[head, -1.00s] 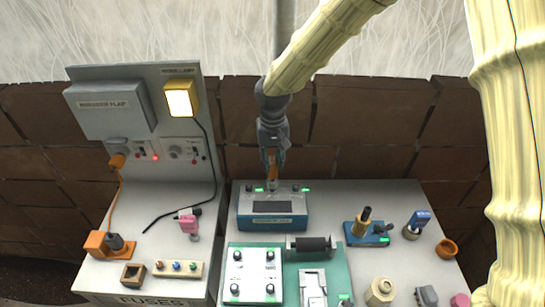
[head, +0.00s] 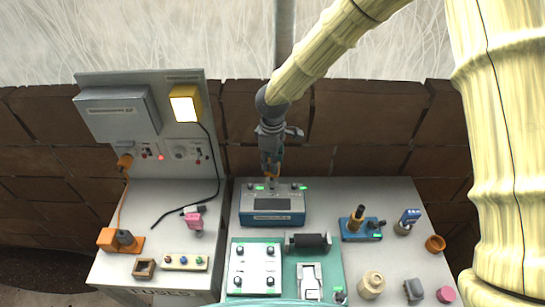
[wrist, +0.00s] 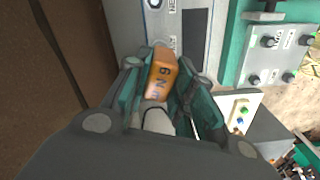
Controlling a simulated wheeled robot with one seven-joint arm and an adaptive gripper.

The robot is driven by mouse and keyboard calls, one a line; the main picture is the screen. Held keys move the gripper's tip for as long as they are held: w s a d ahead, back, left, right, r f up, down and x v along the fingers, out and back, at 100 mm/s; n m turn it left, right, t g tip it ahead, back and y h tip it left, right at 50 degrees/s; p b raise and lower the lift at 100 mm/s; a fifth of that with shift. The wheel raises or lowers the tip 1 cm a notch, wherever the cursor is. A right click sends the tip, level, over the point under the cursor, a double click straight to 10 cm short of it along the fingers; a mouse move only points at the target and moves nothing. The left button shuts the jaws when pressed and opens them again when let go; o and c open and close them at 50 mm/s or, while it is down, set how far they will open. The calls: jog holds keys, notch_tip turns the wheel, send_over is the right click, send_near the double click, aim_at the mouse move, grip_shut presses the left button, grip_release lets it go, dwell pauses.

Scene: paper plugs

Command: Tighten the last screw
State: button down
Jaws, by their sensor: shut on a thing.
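My gripper (head: 270,168) points down over the back edge of a blue-grey box (head: 272,219). It is shut on an orange tool handle (wrist: 162,72) with dark lettering, seen between the fingers in the wrist view. The tool's lower end meets the box top near its middle; the exact contact with a screw is hidden. Dark screw heads or knobs and small green lights sit along the box's back edge on both sides of the tool. A white plate (head: 254,267) in front carries dark screws at its corners.
A teal mat (head: 330,262) holds a black roller (head: 308,241) and a white switch (head: 309,280). A blue stand (head: 361,229), a blue tool (head: 409,221) and an orange ring (head: 435,243) are at right. A grey panel with a lit yellow lamp (head: 185,104) rises at left.

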jog(key=n, duration=0.9)
jog(key=shift+w, duration=0.1)
dwell(0.5)
jog(key=shift+f+b, duration=0.5)
jog(key=shift+f, duration=0.55)
dwell(0.5)
dwell(0.4)
